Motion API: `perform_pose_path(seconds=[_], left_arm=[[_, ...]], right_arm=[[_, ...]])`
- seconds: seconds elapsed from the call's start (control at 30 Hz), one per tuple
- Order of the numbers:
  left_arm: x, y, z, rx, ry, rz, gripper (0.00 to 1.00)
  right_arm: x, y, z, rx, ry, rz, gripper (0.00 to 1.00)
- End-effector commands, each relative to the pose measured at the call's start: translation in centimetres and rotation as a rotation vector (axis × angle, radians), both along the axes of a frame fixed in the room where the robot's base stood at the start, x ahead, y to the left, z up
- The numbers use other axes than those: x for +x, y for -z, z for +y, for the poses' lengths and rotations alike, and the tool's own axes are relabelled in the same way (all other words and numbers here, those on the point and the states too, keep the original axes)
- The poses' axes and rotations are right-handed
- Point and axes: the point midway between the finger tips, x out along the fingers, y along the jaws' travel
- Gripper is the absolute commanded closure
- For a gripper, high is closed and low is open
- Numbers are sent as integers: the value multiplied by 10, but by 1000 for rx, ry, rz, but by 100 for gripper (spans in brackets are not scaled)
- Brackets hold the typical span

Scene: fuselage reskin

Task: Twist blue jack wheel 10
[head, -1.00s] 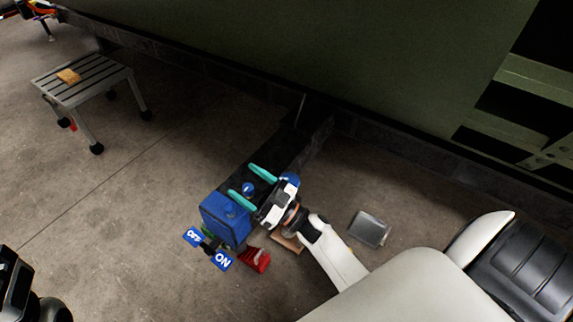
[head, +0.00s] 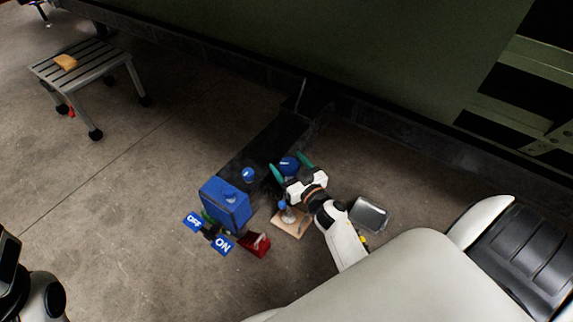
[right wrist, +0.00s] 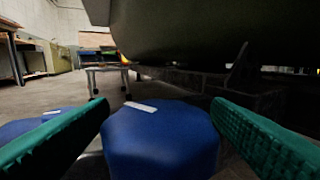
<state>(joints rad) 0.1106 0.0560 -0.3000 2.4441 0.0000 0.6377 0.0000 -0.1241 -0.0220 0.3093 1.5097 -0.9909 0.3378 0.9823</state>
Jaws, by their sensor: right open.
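A blue wheel (head: 289,164) with a white mark on top sits beside the dark beam in the head view. In the right wrist view the blue wheel (right wrist: 160,138) is large and many-sided, standing between the two teal fingers. My right gripper (head: 290,167) is open around it, one finger on each side. A second blue wheel (head: 248,174) stands to the left on the beam, and a blue edge (right wrist: 32,128) shows behind the left finger in the wrist view.
A blue box (head: 226,203) with OFF and ON signs (head: 222,244) and a red part (head: 257,245) lie near the beam. A grey tray (head: 369,214) is right of my arm. A step stool (head: 88,72) stands far left. The green fuselage (head: 300,40) hangs above.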

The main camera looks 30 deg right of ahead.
Motion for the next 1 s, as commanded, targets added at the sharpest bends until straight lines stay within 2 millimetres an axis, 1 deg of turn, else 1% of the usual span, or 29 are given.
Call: perform_pose_path(seconds=[0.03, 0.17, 0.47, 0.5, 0.73, 1.0], left_arm=[[-1, 1, 0, 0, -1, -6, 64], [-1, -2, 0, 1, -1, -15, 64], [-1, -3, -1, 1, -1, -16, 64], [-1, -3, -1, 1, -1, -16, 64], [-2, -3, -1, 1, -1, -16, 64], [-2, -8, 0, -1, 0, -20, 64]], right_arm=[[6, 1, 0, -2, -1, -2, 27], [14, 0, 0, -1, -1, -2, 27], [16, -1, 0, -1, -1, -1, 27], [16, -1, 0, -1, -1, -1, 33], [15, -1, 0, -1, -1, -1, 71], [15, -2, 0, -3, -30, 1, 71]])
